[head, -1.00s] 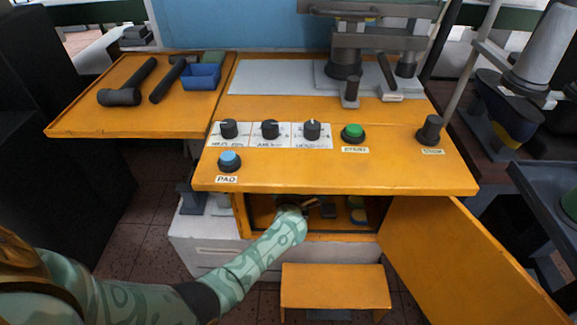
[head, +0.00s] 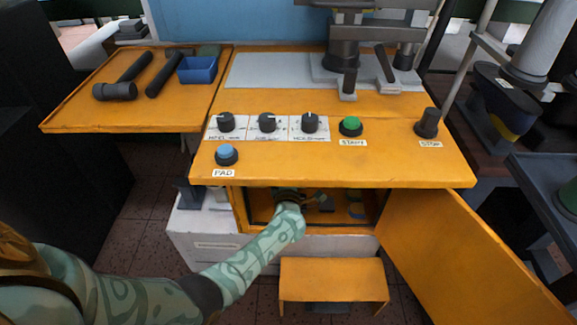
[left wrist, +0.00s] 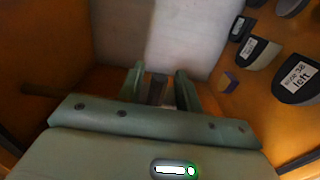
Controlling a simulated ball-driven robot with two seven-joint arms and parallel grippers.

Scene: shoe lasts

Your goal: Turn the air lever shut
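No part that I can surely name as the air lever shows. My left arm reaches into the open cabinet (head: 236,208) under the orange bench, and in the head view its gripper (head: 308,198) is small and dark there. In the left wrist view the left gripper (left wrist: 160,85) has its two green fingers apart. A narrow dark grey piece (left wrist: 157,90) shows between them, with gaps at its sides; I cannot tell if it is the lever. A pale upright surface (left wrist: 180,35) stands just beyond the fingertips. My right gripper is not in view.
Labelled shoe lasts (left wrist: 297,80) lie to the right inside the cabinet. The cabinet door (head: 455,255) hangs open at the right. An orange stool (head: 333,272) stands in front. Knobs and a green button (head: 350,126) are on the bench top above.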

